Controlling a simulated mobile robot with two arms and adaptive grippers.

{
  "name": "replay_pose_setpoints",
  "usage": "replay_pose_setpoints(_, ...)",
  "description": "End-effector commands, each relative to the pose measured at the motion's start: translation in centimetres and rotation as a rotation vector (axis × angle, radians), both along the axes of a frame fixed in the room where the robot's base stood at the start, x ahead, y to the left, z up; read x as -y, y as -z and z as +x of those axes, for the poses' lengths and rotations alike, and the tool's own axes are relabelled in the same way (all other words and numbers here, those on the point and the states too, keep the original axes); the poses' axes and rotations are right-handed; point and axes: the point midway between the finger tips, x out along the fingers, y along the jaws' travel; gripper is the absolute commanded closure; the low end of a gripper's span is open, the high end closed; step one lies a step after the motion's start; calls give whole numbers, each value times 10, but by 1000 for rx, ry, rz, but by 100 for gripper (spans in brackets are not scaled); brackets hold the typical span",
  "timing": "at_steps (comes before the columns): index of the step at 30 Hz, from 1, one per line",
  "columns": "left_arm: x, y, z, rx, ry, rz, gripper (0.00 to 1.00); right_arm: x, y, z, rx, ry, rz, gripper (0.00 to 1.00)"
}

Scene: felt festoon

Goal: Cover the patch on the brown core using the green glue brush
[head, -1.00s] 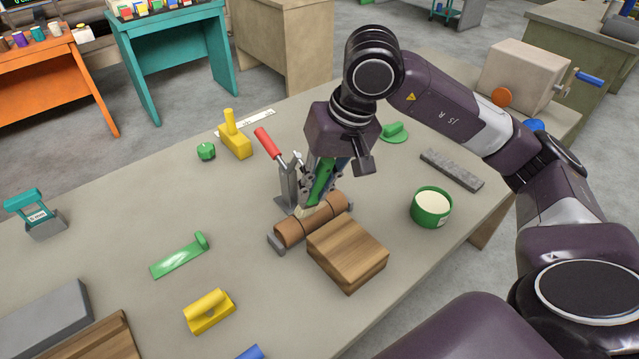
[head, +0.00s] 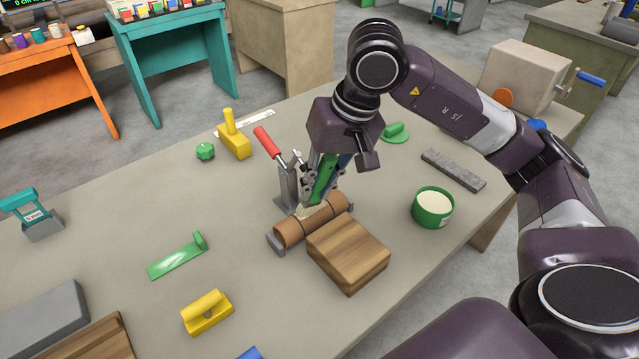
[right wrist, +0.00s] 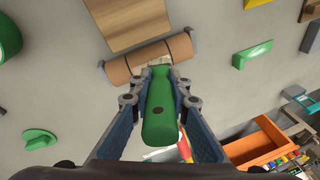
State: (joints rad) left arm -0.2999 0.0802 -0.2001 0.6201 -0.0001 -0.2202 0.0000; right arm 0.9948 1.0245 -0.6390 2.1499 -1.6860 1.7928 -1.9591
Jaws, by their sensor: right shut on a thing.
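The brown core (head: 296,230) lies in a grey holder on the table, beside a wooden block. It also shows in the right wrist view (right wrist: 118,71). My right gripper (head: 318,190) is shut on the green handle of the glue brush (right wrist: 161,110). The brush (head: 322,178) points down, its pale bristles at the top of the core, seemingly touching it. A pale area shows around the bristles in the wrist view; I cannot separate patch from bristles. A green pot (head: 432,210) with cream-coloured contents stands to the right. My left gripper is not in view.
A wooden block (head: 348,255) sits just in front of the core. A red-handled clamp (head: 270,145) stands close behind it. A yellow tool (head: 235,142), a green scraper (head: 177,257) and a grey bar (head: 453,170) lie around.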

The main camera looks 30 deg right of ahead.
Motion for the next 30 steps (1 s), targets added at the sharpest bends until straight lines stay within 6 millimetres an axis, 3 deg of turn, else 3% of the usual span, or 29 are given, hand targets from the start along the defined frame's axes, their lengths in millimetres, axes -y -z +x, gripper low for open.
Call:
replay_pose_setpoints(11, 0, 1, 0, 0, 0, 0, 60, -2, 0, 0, 1, 1, 0, 100)
replay_pose_setpoints(30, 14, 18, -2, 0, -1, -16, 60, 30, 0, 8, 2, 0, 0, 100)
